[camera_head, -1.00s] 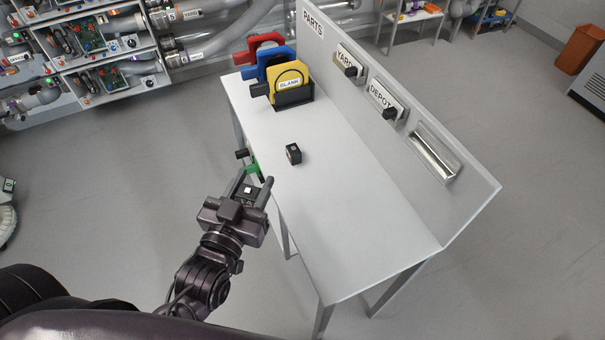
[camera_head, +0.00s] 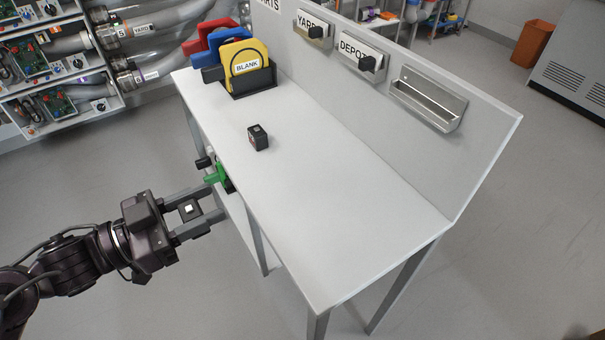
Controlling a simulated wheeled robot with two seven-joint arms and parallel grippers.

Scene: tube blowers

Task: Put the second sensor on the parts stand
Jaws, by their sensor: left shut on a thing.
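The parts stand (camera_head: 335,215) is a pale grey table with an upright back panel. One small black sensor (camera_head: 258,138) stands alone on its top, near the left front edge. My left gripper (camera_head: 208,208) is left of the stand's front edge, its fingers pointing right toward it. It is shut on a second small black sensor (camera_head: 188,211) with a white square on top, held between the fingers. The held sensor is outside the tabletop's edge in this view. Its height against the top is hard to tell. My right gripper is not in view.
Red, blue and yellow plates, the yellow one labelled BLANK (camera_head: 245,62), stand in a black rack at the far end. A green part (camera_head: 215,174) shows by the front edge. YARD and DEPOT holders and a metal tray (camera_head: 428,98) hang on the panel. The near tabletop is clear.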

